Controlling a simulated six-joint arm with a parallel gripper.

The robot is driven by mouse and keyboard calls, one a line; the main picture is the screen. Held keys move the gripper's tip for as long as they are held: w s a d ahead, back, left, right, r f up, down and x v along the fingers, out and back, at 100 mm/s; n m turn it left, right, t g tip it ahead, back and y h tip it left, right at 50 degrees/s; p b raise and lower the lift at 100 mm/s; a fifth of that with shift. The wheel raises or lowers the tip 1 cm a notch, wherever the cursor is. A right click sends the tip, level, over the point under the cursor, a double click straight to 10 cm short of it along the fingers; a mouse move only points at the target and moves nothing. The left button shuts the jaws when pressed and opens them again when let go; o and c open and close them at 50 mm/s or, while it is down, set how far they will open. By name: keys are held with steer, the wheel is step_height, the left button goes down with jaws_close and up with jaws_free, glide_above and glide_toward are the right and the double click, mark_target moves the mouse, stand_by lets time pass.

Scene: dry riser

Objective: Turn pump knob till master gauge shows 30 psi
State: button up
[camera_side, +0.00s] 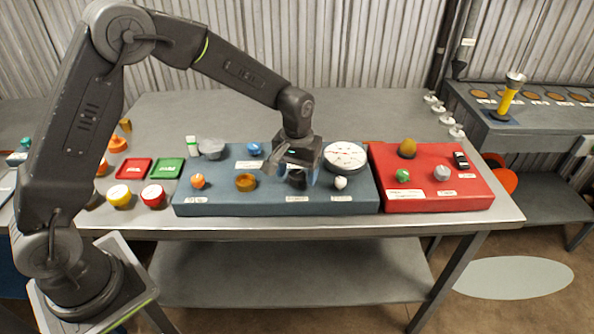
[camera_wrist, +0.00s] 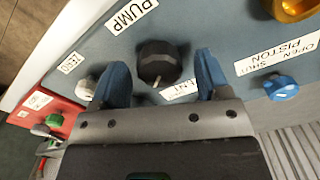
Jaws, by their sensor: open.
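The pump knob, a black ribbed knob with a pale pointer mark, is on the blue panel beside the PUMP label; it shows in the wrist view (camera_wrist: 159,61) and partly behind my gripper in the side view (camera_side: 297,178). My gripper (camera_side: 298,170) is open above the knob. In the wrist view its two blue fingers (camera_wrist: 163,77) stand on either side of the knob with gaps to both. The round white gauge (camera_side: 345,155) lies on the blue panel to the right of my gripper. Its needle and numbers are too small to read.
A white knob (camera_side: 341,183), a blue knob (camera_wrist: 281,87) labelled OPEN SHUT PISTON, and an amber knob (camera_side: 246,182) are close on the blue panel (camera_side: 220,207). A red panel (camera_side: 440,202) with small knobs adjoins on the right. The grey bench (camera_side: 230,108) behind is clear.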

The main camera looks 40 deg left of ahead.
mark_target(297, 173)
steer(key=c, duration=0.9)
steer(key=m, duration=0.5)
steer(key=shift+c, duration=0.2)
steer(key=o, duration=0.9)
steer(key=shift+o, duration=0.2)
steer(key=shift+r, duration=0.15)
step_height(297, 173, up, 14)
steer(key=shift+f, duration=0.2)
